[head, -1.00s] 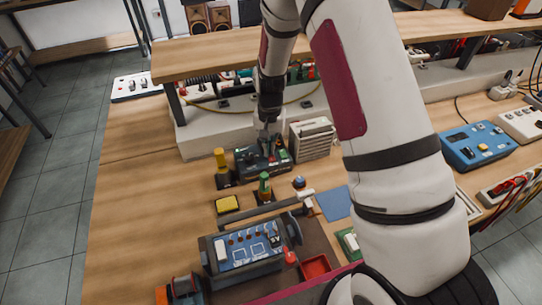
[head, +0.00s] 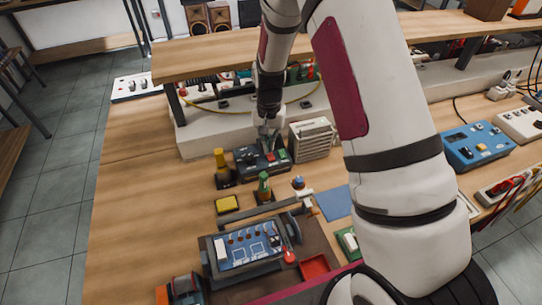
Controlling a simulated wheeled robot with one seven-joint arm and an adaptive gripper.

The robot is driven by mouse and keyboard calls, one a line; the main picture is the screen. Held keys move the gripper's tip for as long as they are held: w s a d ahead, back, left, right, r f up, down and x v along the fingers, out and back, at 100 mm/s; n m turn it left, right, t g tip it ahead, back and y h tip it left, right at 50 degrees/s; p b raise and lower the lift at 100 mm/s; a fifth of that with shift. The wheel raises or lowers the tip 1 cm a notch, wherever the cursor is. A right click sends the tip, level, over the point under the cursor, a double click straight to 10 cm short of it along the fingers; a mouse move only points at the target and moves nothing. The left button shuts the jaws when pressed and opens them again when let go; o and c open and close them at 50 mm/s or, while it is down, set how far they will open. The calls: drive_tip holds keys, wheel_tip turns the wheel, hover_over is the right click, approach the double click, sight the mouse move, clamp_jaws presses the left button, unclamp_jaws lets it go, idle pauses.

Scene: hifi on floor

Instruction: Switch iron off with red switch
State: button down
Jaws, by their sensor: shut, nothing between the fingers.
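A dark control box (head: 247,163) stands on the bench in front of the white ledge. On its top are a small red switch (head: 270,157) and a green one (head: 282,155) to its right. My gripper (head: 268,147) points down over the box, shut and empty. Its tips are at or just above the top near the red switch; I cannot tell whether they touch it. A yellow-topped tool (head: 219,159) stands upright in a dark holder left of the box. I cannot tell for sure which thing is the iron.
A grey vented box (head: 311,140) stands close right of the control box. In front are a green-topped post (head: 264,185), a yellow pad (head: 227,203) and a blue-panelled device (head: 244,248). A wooden shelf (head: 210,57) overhangs behind. The bench's left side is clear.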

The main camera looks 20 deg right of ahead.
drive_tip(key=shift+r+p, duration=0.5)
drive_tip(key=shift+r, duration=1.9)
drive_tip(key=shift+r, duration=0.15)
wheel_tip(320, 180, up, 12)
drive_tip(key=n+t, duration=0.1)
hover_over(269, 154)
drive_tip(key=s, duration=0.4)
drive_tip(key=s+r+n+t, duration=0.2)
drive_tip(key=s+r, duration=0.5)
drive_tip(key=r, duration=0.3)
drive_tip(key=s+r+n+t, duration=0.1)
drive_tip(key=s+r, duration=0.2)
drive_tip(key=s, duration=0.6)
drive_tip(key=s+r+n+t, duration=0.1)
drive_tip(key=s+r, duration=0.3)
drive_tip(key=s, duration=0.5)
drive_tip(key=shift+s+n+t, duration=0.2)
drive_tip(key=shift+n+t, duration=0.1)
drive_tip(key=shift+n, duration=0.2)
